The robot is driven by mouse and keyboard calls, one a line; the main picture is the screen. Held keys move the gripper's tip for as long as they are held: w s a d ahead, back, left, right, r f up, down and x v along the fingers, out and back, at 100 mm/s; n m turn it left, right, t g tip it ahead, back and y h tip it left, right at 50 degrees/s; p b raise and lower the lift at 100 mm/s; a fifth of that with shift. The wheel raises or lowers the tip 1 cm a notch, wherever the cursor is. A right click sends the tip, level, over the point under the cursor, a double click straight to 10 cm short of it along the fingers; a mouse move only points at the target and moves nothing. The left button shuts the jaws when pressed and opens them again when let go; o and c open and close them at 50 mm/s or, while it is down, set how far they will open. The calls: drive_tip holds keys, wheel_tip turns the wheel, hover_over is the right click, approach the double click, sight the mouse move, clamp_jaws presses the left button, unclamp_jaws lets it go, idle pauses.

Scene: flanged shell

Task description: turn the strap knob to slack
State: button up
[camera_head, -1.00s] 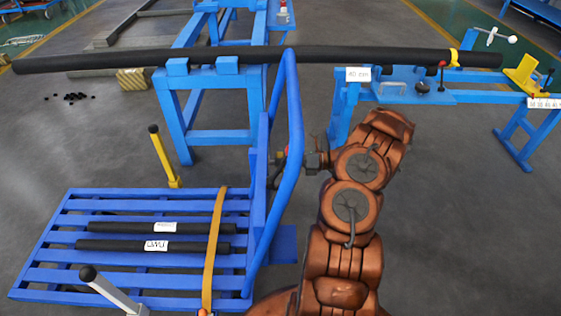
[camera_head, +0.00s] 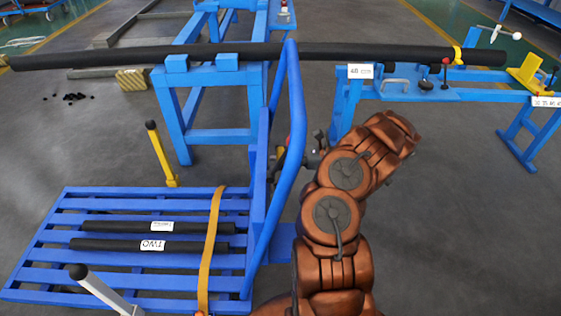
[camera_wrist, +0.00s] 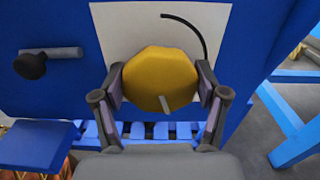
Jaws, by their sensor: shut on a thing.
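The strap knob (camera_wrist: 158,78) is a yellow, many-sided knob on a white plate (camera_wrist: 112,25) on the blue upright panel. A short grey pointer on its face points down. A black arc is drawn on the plate above and right of the knob. My gripper (camera_wrist: 161,77) is shut on the knob, one finger on its left side and one on its right. In the head view the blue handle and upright hide the knob and most of my gripper. The orange strap (camera_head: 209,255) lies across the blue slatted cart (camera_head: 35,262) and its two dark bars (camera_head: 105,244).
A dark peg with a round end (camera_wrist: 30,66) sticks out left of the knob. The blue bent handle (camera_head: 291,110) rises close to my wrist. A long black tube (camera_head: 380,54) lies across blue stands behind. A yellow post (camera_head: 161,152) stands at the cart's back edge.

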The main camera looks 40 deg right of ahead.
drive_tip(key=n+b, duration=0.3)
drive_tip(key=n, duration=0.1)
drive_tip(key=shift+d+f+n+b, duration=0.1)
drive_tip(key=shift+f+n+b, duration=0.1)
drive_tip(key=shift+n+b, duration=0.15)
drive_tip(key=n+b, duration=0.4)
drive_tip(key=shift+f+b, duration=0.15)
drive_tip(key=shift+b, duration=0.2)
drive_tip(key=n+b, duration=0.5)
drive_tip(key=b, duration=0.1)
drive_tip(key=shift+s+f, duration=0.1)
drive_tip(key=n+b, duration=0.4)
drive_tip(key=b, duration=0.2)
drive_tip(key=shift+f, duration=0.1)
drive_tip(key=n+b, duration=0.4)
drive_tip(key=b, duration=0.1)
drive_tip(key=n+b, duration=0.2)
drive_tip(key=shift+r+n, duration=0.2)
drive_tip(key=shift+n, duration=0.15)
drive_tip(key=n, duration=0.3)
drive_tip(key=shift+d+n, duration=0.1)
drive_tip(key=shift+n, duration=2.5)
